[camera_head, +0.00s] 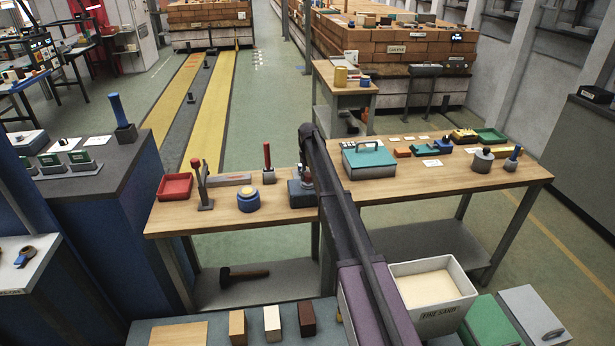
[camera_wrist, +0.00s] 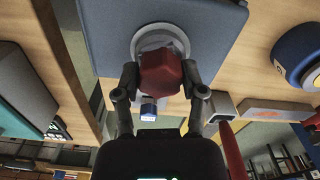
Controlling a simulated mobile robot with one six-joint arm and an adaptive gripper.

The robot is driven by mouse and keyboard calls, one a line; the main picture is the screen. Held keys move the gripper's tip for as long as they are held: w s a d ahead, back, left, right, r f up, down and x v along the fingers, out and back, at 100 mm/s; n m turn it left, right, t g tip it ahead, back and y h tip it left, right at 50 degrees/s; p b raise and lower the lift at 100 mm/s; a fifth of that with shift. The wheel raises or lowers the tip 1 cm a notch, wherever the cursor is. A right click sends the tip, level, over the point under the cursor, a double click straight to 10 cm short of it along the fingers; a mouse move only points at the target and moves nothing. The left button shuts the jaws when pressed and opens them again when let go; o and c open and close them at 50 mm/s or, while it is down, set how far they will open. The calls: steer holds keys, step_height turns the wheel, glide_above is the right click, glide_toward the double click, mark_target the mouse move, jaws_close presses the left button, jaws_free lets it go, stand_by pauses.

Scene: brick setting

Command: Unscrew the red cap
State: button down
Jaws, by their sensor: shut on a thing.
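The red cap (camera_wrist: 162,76) is faceted and sits in front of a pale round collar (camera_wrist: 151,37) on a blue-grey block (camera_wrist: 215,22). My gripper (camera_wrist: 160,82) has one finger on each side of the cap and is shut on it. In the head view, the block (camera_head: 297,198) stands on the wooden workbench, left of my arm. My gripper (camera_head: 307,180) is at the top of the block there.
A teal box (camera_head: 370,157) stands right of my arm. A blue round container (camera_head: 248,201), a red-handled tool (camera_head: 267,160) in a grey holder and a red tray (camera_head: 175,187) are to the left. Bare bench (camera_head: 425,185) lies along the right front.

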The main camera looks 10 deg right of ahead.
steer(key=n, duration=0.6)
steer(key=shift+n, duration=0.6)
steer(key=n, duration=0.5)
steer(key=shift+c, duration=0.4)
jaws_free()
steer(key=shift+o, duration=0.4)
